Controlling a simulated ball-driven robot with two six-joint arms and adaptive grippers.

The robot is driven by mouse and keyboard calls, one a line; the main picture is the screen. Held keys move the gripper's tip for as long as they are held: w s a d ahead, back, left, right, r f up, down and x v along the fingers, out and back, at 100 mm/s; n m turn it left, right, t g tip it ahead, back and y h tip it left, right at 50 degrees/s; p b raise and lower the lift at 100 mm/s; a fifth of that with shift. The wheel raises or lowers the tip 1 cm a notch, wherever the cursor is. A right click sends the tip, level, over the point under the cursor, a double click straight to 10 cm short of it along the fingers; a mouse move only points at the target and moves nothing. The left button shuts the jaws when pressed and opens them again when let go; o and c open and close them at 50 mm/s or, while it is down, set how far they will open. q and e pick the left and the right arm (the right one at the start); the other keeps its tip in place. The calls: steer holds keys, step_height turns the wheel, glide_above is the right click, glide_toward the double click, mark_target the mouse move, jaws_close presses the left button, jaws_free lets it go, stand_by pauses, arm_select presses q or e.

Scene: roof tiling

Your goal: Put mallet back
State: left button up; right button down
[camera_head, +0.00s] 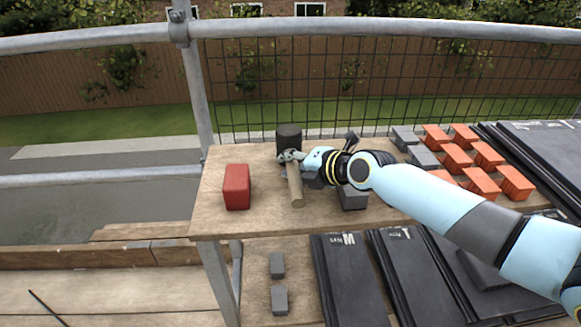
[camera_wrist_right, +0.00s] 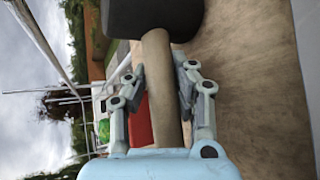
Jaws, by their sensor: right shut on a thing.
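The mallet has a black head (camera_head: 289,136) and a pale wooden handle (camera_head: 295,190). It is over the wooden table, head toward the mesh fence and handle toward me. My right gripper (camera_head: 290,157) is shut on the handle just below the head. The right wrist view shows the fingers (camera_wrist_right: 162,78) on both sides of the handle (camera_wrist_right: 158,60), with the black head (camera_wrist_right: 150,16) beyond them. I cannot tell whether the mallet touches the table or is slightly above it. My left gripper is not in view.
A red block (camera_head: 236,187) stands left of the handle. A grey block (camera_head: 353,198) lies partly under my right arm. Several orange blocks (camera_head: 457,156) and dark slates (camera_head: 548,140) are at right. More slates (camera_head: 348,280) lie on the lower level. Bare wood shows at the table's front left.

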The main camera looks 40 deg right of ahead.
stand_by(0.3)
steer(key=shift+f, duration=0.1)
steer(key=c, duration=1.4)
jaws_free()
steer(key=shift+s+r, duration=0.3)
steer(key=shift+s, duration=0.05)
steer(key=p+v, duration=0.3)
steer(key=v, duration=0.8)
steer(key=shift+s, duration=0.2)
